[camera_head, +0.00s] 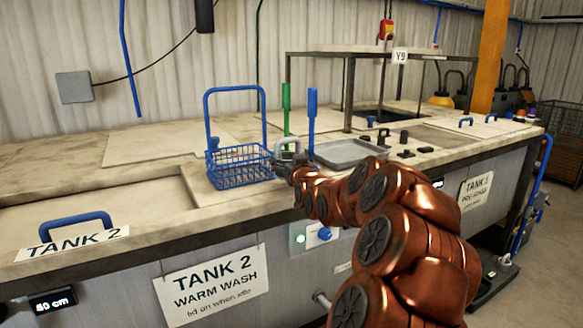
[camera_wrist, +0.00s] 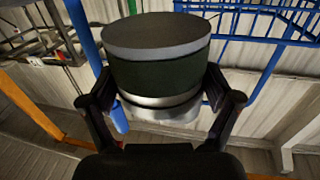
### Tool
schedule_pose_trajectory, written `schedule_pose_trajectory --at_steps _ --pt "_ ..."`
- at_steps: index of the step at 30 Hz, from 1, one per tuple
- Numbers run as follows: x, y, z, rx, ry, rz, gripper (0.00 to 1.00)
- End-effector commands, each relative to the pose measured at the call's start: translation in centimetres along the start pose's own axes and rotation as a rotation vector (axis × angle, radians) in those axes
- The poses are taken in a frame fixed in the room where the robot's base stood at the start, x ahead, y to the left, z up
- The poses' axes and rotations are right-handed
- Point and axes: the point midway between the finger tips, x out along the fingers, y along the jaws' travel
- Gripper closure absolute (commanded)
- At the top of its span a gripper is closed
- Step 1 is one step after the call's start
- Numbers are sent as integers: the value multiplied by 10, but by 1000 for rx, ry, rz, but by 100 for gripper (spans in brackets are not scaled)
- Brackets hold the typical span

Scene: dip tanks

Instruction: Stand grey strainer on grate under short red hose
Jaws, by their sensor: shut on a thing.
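My gripper (camera_head: 288,165) is at the counter's front edge, just right of the blue wire basket (camera_head: 240,165). In the wrist view my gripper (camera_wrist: 160,100) is shut on a round grey thing (camera_wrist: 157,38), which looks like the grey strainer. It has a flat grey face, a dark band and a shiny metal band, with one finger on each side. In the head view a small grey piece (camera_head: 291,147) shows at my gripper, mostly hidden by it. I see no short red hose.
The blue basket with its tall handle stands close left. Green (camera_head: 286,110) and blue (camera_head: 311,110) upright handles stand behind my gripper. A metal frame (camera_head: 348,85) rises at the back. The Tank 2 lid (camera_head: 130,205) is at left. My arm hides part of the counter front.

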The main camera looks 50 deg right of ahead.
Motion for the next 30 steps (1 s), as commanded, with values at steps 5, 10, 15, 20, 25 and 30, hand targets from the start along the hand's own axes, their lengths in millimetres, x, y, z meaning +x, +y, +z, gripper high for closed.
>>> schedule_pose_trajectory --at_steps 5,10,15,20,25,30 --pt "20 11 2 1 -2 -1 53" --pt "28 17 2 0 0 0 53" --pt "28 17 11 1 -5 -1 53" --pt "28 17 32 2 -9 -1 53" --pt "28 16 41 1 -5 -1 53" --pt "28 17 40 0 -3 -1 53"
